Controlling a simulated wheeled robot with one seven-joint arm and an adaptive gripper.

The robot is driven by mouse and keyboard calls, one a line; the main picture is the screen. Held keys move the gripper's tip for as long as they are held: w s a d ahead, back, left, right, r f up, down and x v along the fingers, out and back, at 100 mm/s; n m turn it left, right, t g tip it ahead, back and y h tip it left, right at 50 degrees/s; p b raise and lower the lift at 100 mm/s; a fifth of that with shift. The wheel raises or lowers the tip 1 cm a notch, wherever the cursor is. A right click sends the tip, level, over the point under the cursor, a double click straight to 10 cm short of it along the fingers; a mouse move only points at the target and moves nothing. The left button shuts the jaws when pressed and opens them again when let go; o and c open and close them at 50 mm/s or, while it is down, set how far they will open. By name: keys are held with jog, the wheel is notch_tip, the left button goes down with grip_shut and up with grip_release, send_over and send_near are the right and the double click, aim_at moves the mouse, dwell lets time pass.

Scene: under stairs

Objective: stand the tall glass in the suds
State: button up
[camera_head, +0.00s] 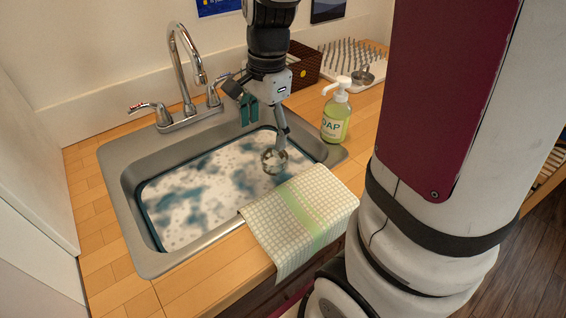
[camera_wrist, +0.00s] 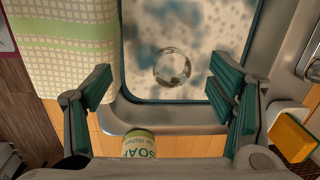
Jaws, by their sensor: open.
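The tall glass (camera_head: 274,161) is clear and stands in the suds (camera_head: 205,185) near the right side of the sink. Its round rim also shows in the wrist view (camera_wrist: 172,67), seen from above; it looks about upright, and its lower part is hidden by suds. My gripper (camera_head: 264,135) is open above the right part of the sink, its fingers spread and apart from the glass. In the wrist view its two teal fingers (camera_wrist: 160,95) stand wide to either side, with nothing between the pads.
A checked towel (camera_head: 300,215) hangs over the sink's front right edge. A soap bottle (camera_head: 336,115) stands right of the sink. The faucet (camera_head: 180,65) rises behind it. A dark basket (camera_head: 304,66) and a drying rack (camera_head: 345,75) are at the back. A yellow sponge (camera_wrist: 295,137) shows in the wrist view.

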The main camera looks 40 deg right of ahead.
jog(key=s+a+r+n+t, duration=0.1)
jog(key=s+a+r+n, duration=0.2)
jog(key=s+n, duration=0.5)
jog(key=s+a+r+n+t, duration=0.1)
jog(key=s+a+r+n, duration=0.3)
jog(key=s+n, duration=0.5)
jog(key=shift+s+a+r+h, duration=0.3)
jog(key=shift+s+a, duration=0.2)
jog(key=shift+a, duration=0.4)
jog(key=shift+t, duration=0.7)
notch_tip(320, 180, up, 5)
jog(key=p, duration=0.4)
jog(key=shift+w+r, duration=0.1)
